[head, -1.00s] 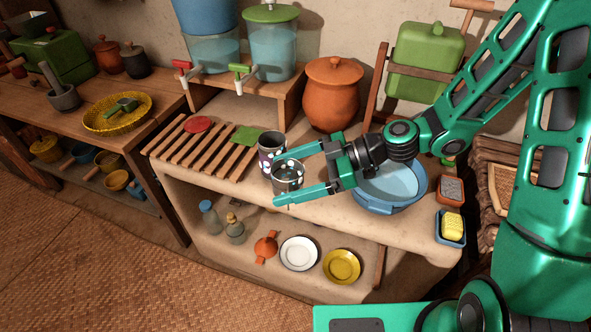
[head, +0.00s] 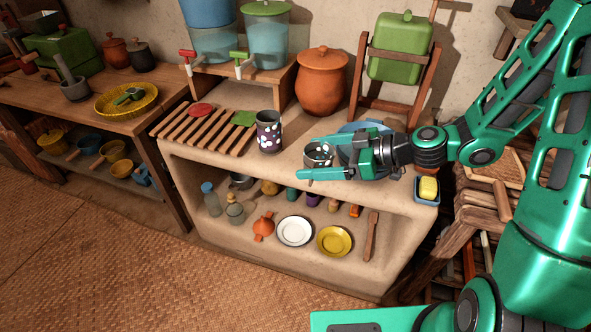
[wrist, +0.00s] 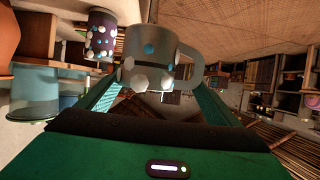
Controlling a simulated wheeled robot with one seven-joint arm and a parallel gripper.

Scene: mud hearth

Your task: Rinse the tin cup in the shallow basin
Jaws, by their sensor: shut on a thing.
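A grey tin cup (head: 319,153) with white and blue dots is held between the fingers of my gripper (head: 308,158), above the front part of the counter. The wrist view shows the cup (wrist: 148,45) close up, with its handle to the right, between my green fingers (wrist: 155,78). The shallow blue basin (head: 349,129) sits on the counter behind my gripper, which hides most of it, including any water inside. The cup appears left of the basin and in front of it; its height above the counter is hard to tell.
A purple dotted cup (head: 269,133) stands left of my gripper, near a slatted rack (head: 205,131). A terracotta pot (head: 321,82) and water dispensers (head: 265,45) stand behind. A yellow sponge (head: 428,188) lies in a blue tray at right.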

